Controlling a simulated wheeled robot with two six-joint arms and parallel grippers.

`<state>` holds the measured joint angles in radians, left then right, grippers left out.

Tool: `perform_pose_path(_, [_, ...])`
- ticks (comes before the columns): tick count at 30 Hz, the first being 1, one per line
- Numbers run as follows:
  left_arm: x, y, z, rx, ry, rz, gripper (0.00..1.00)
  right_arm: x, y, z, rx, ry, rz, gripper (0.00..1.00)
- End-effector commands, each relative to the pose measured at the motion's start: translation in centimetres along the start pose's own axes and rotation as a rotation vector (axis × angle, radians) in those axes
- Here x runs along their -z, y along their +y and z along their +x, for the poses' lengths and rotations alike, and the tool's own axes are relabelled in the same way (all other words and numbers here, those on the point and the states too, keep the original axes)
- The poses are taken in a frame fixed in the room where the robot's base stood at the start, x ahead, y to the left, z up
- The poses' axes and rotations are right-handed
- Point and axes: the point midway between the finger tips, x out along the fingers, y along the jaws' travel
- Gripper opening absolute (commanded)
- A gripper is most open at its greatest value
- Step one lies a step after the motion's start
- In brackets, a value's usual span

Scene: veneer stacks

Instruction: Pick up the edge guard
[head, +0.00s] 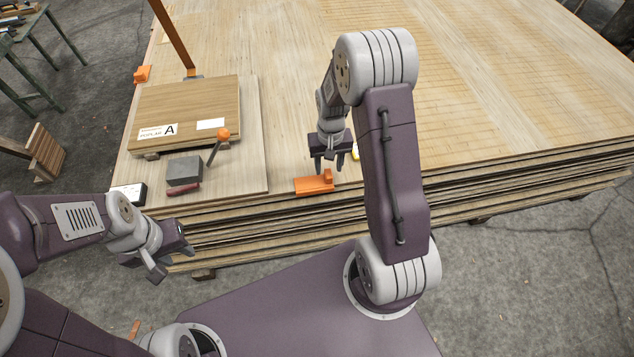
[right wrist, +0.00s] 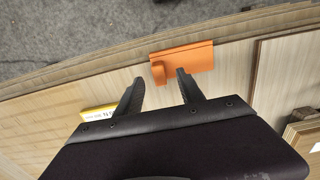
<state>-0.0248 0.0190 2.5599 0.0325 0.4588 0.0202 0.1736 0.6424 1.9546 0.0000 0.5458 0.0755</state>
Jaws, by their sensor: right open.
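The orange edge guard (head: 313,184) lies on the top sheet of the veneer stack (head: 300,150) near its front edge. It has a flat plate and a raised block at its right end. My right gripper (head: 329,171) is open and empty, just above and behind the guard. In the right wrist view the guard (right wrist: 185,61) lies beyond my right fingertips (right wrist: 160,76), with its raised block roughly between their lines. I cannot tell the exact height gap. My left gripper (head: 168,265) hangs in front of the stack at the left, with fingers apart and nothing between them.
Left of the guard are a board labelled A (head: 190,112), a grey block (head: 184,171), a dark red-handled tool (head: 184,189) and an orange-knobbed rod (head: 222,135). A yellow item (right wrist: 98,113) lies near my right gripper. Another orange piece (head: 142,74) sits at the stack's left edge.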

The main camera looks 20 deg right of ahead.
Motion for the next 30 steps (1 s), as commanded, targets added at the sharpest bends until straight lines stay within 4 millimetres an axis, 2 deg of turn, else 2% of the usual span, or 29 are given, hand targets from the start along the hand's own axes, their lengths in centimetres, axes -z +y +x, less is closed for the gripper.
perform_pose_path(2, [0.0, 0.0, 0.1, 0.0, 0.0, 0.0, 0.36, 0.0, 0.0, 0.3, 0.0, 0.0, 0.0, 0.45])
perform_pose_path(9, [-0.1, 0.0, 1.4, 0.0, 0.0, 0.0, 0.36, 0.0, 0.3, 4.6, 0.0, -0.001, 0.0, 0.45])
perform_pose_path(12, [-0.1, 0.0, 1.4, 0.0, 0.0, 0.0, 0.36, 0.0, 0.3, 5.2, 0.0, 0.0, 0.0, 0.45])
perform_pose_path(18, [-0.1, 0.0, 1.4, 0.0, 0.0, 0.0, 0.36, 0.1, 0.3, 5.1, 0.0, 0.002, 0.0, 0.45])
perform_pose_path(23, [-0.1, 0.0, 1.4, 0.0, 0.0, 0.0, 0.36, 0.1, 0.3, 5.1, 0.0, 0.001, 0.0, 0.01])
perform_pose_path(30, [-0.1, 0.0, 1.4, 0.0, 0.0, 0.0, 0.36, 0.1, 0.3, 5.1, 0.0, 0.002, 0.0, 0.0])
